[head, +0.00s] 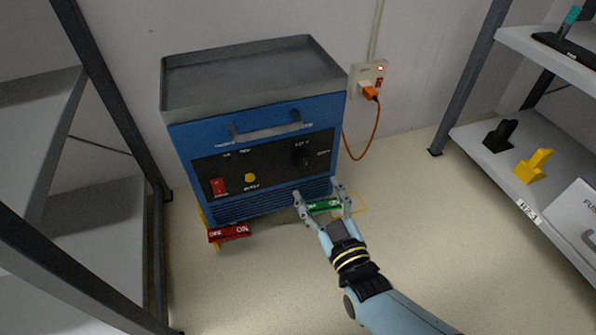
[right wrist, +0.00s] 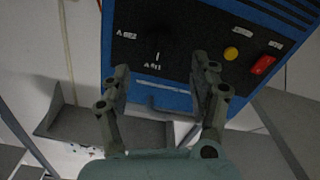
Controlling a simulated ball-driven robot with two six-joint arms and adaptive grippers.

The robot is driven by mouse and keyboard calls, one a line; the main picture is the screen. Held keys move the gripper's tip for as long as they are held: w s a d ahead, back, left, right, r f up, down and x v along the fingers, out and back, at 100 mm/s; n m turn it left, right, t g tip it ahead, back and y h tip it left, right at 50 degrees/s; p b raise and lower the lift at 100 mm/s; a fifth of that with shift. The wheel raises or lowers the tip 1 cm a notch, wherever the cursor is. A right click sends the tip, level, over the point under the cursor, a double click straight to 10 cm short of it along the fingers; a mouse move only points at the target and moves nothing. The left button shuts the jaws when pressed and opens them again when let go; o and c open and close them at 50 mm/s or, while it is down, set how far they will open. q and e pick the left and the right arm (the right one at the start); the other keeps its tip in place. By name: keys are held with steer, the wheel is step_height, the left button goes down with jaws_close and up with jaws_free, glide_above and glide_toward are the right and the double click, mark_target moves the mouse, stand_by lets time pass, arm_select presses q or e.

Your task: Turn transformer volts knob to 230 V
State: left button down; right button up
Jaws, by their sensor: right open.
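The transformer (head: 265,115) is a blue cabinet with a black front panel against the back wall. Its dark volts knob (head: 303,160) sits on the right of that panel. In the right wrist view, which shows the panel upside down, the knob (right wrist: 158,57) appears with a light pointer line between my fingers; its setting is too small to read. My right gripper (head: 319,193) is open and empty, in front of and below the knob in the head view. It also shows open in the right wrist view (right wrist: 160,70), apart from the knob. My left gripper is out of view.
A red switch (head: 218,186) and yellow button (head: 250,178) share the panel. Red (head: 230,232) and green (head: 322,205) tags lie low by the cabinet. An orange plug (head: 369,93) is in the wall socket.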

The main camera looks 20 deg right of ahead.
mark_target(306, 168)
steer(key=w+b, duration=0.1)
steer(key=w, duration=0.5)
steer(key=shift+a+f+b, duration=0.1)
steer(key=shift+f+b, duration=0.1)
steer(key=shift+b, duration=0.2)
steer(key=shift+w+r, duration=0.1)
steer(key=shift+w, duration=0.7)
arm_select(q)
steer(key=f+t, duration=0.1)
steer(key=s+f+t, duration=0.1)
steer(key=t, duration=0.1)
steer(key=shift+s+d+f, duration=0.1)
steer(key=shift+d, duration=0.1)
arm_select(e)
steer(key=c, duration=1.2)
